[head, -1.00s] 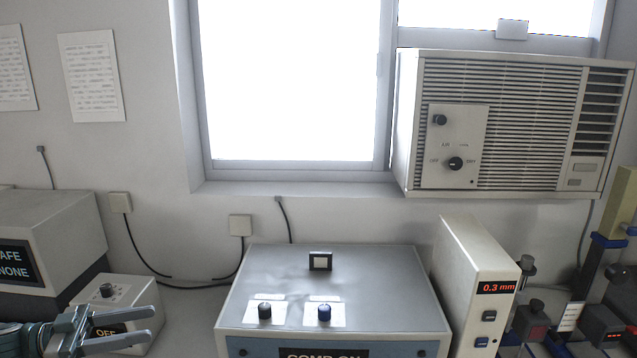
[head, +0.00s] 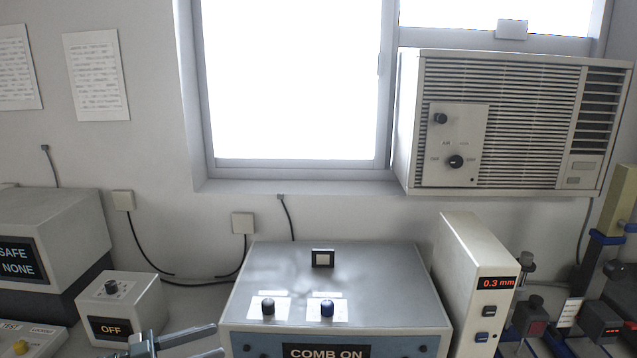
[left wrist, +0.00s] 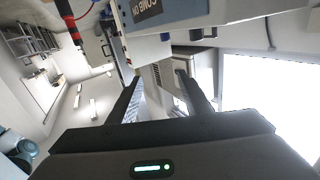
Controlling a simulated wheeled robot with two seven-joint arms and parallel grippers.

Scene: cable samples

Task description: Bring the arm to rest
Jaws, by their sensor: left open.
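My left gripper (head: 208,343) shows at the bottom edge of the head view, its two grey fingers pointing right, apart and with nothing between them. It is in front of the grey-topped box (head: 330,270) that reads "COMB ON", near that box's lower left corner. In the left wrist view the two dark fingers (left wrist: 158,95) are spread and empty, and the box with the "COMB ON" label (left wrist: 190,10) is at the top. My right gripper is not in view.
A small box reading "OFF" (head: 120,305) and a larger box reading "SAFE NONE" (head: 50,235) stand at the left. A tall cream unit reading "0.3 mm" (head: 475,275) and several small devices are at the right. An air conditioner (head: 515,120) hangs above.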

